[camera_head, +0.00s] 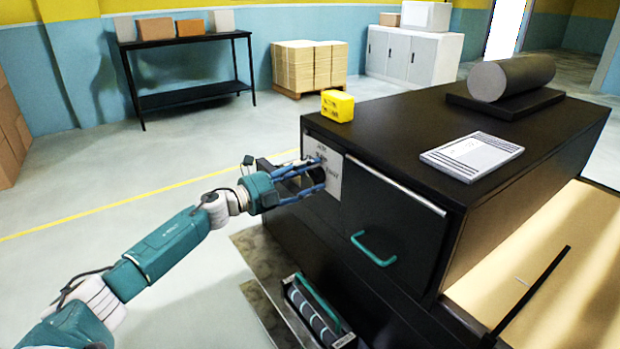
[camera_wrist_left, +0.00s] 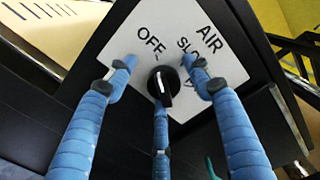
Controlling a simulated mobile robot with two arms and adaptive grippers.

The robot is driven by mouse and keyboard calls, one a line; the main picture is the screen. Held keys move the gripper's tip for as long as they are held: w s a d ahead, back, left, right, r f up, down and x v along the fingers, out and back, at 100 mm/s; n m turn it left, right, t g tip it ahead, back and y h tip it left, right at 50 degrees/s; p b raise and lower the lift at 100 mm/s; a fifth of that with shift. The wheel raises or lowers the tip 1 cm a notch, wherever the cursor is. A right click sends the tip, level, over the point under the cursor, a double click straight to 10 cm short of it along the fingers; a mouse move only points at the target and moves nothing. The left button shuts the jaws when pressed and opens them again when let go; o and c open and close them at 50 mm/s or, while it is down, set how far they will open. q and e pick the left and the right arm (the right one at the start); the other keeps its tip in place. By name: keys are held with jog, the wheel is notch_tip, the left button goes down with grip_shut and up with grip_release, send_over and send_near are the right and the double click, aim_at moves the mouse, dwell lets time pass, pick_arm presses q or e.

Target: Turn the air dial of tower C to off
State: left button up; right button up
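The air dial (camera_wrist_left: 164,88) is a small black knob with a white mark on a white plate (camera_wrist_left: 185,35), which bears the words OFF and AIR and a partly covered word that starts with "SLO". The mark's exact heading is hard to tell. In the head view the plate (camera_head: 330,161) is on the front of the black cabinet. My left gripper (camera_head: 316,174) is at the plate, with its blue fingers spread. In the left wrist view the open left gripper (camera_wrist_left: 162,72) has fingers on either side of the dial and one below it. Contact is unclear. My right gripper is out of view.
The black cabinet (camera_head: 405,120) carries a yellow block (camera_head: 337,106), a printed pad (camera_head: 472,156) and a dark grey roll (camera_head: 512,77). A teal handle (camera_head: 373,250) sticks out right of the plate. A low tray with a roll (camera_head: 318,315) lies below. Floor at left is clear.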

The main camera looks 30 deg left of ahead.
pick_arm(q)
jog(key=shift+d, duration=0.15)
jog(key=shift+s+d, duration=0.1)
jog(key=shift+s, duration=0.05)
jog(key=shift+s+a+f, duration=0.2)
jog(key=shift+s, duration=0.25)
jog(key=v, duration=1.1)
jog(key=shift+r, duration=0.15)
jog(key=shift+w, duration=0.1)
